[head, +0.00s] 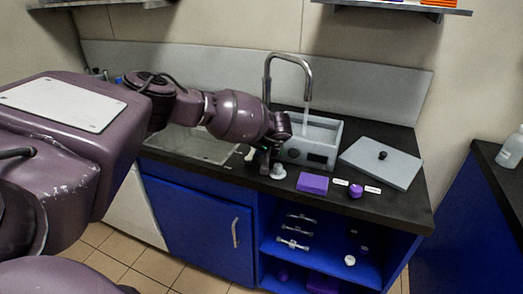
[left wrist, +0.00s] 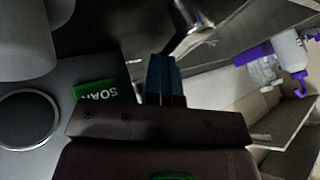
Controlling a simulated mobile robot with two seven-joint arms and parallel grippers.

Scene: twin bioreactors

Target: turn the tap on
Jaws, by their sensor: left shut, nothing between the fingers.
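The chrome tap (head: 267,75) stands at the back of the counter with its spout arched to the right. A pale stream, which looks like water, drops from the spout towards a grey open bath (head: 325,132). My left gripper (head: 264,163) is low at the bath's left side, in front of the tap's base. In the left wrist view its dark blue fingers (left wrist: 165,80) are shut together with nothing between them. A shiny metal part (left wrist: 195,38), probably of the tap, shows just beyond the fingertips; I cannot tell whether they touch. The tap's lever is not clear in the head view.
A sink (head: 200,145) lies left of the bath, partly behind my left arm. A grey lid (head: 381,162) with a black knob lies to the right. A purple block (head: 312,183), a purple knob (head: 355,191) and a small white item (head: 278,171) sit near the front edge.

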